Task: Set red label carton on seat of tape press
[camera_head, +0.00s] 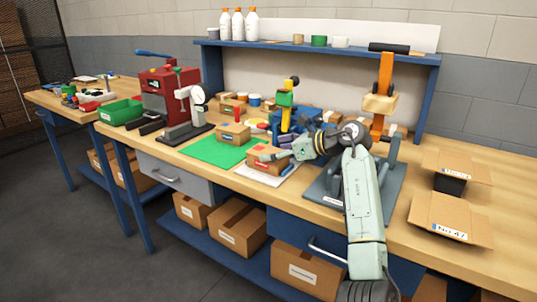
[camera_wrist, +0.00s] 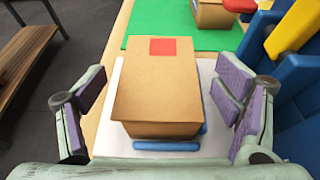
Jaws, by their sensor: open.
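A brown carton (camera_head: 264,164) with a red patch on top and a red-marked label on its side is at the middle of the bench. In the wrist view the carton (camera_wrist: 155,85) is over a white plate (camera_wrist: 112,143) with blue strips; I cannot tell if it sits flat on it. My gripper (camera_wrist: 160,108) is open, with purple-padded fingers on both sides of the carton and visible gaps. In the head view my gripper (camera_head: 284,156) is at the carton's right end. I cannot tell for sure which machine is the tape press.
Another carton (camera_head: 233,134) stands on a green mat (camera_head: 212,150). A blue, green and yellow device (camera_head: 286,112) stands close behind my gripper. An orange-posted machine (camera_head: 384,80) is right, a red press (camera_head: 168,92) left.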

